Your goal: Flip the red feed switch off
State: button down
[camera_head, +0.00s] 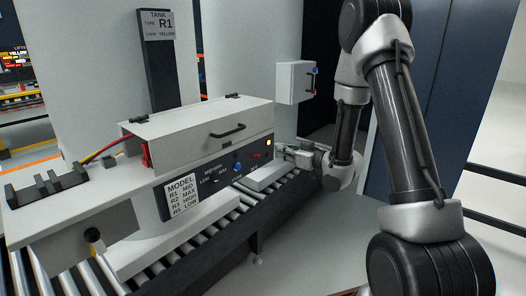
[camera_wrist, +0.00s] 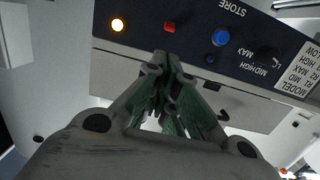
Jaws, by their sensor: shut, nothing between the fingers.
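A grey cabinet has a dark control panel (camera_head: 215,178) on its front. A small red control (camera_head: 257,155) sits near the panel's right end; it also shows as a red button or switch (camera_wrist: 170,26) in the wrist view. I cannot read its position. A lit amber lamp (camera_head: 269,142) is beside it. My gripper (camera_head: 284,149) is shut and empty, just right of the panel. In the wrist view its fingertips (camera_wrist: 160,62) point at the panel, just below the red control; I cannot tell whether they touch. Another red part (camera_head: 146,154) is on the cabinet's left end by the cables.
A blue button (camera_head: 238,167) and a dial are left of the red control. A lid with a handle (camera_head: 228,132) tops the cabinet. A roller conveyor (camera_head: 225,215) runs below. A small wall box (camera_head: 294,82) stands behind my gripper. Open floor lies front right.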

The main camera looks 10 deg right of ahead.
aim_at(254, 142)
notch_tip(254, 142, up, 2)
jog(key=shift+a+r+t+y, duration=0.1)
jog(key=shift+a+t+y, duration=0.05)
jog(key=shift+t+y, duration=0.2)
jog(key=x, duration=0.9)
jog(key=shift+w+a, duration=0.25)
jog(key=shift+w, duration=0.05)
jog(key=shift+s+d+f, duration=0.1)
jog(key=shift+d+f, duration=0.05)
jog(key=shift+f, duration=0.45)
jog(key=shift+s+d+f, duration=0.1)
jog(key=shift+d+f, duration=0.05)
jog(key=shift+f, duration=0.45)
jog(key=shift+s+f, duration=0.25)
jog(key=shift+f, duration=0.45)
jog(key=shift+w+d+t, duration=0.1)
jog(key=shift+t, duration=0.15)
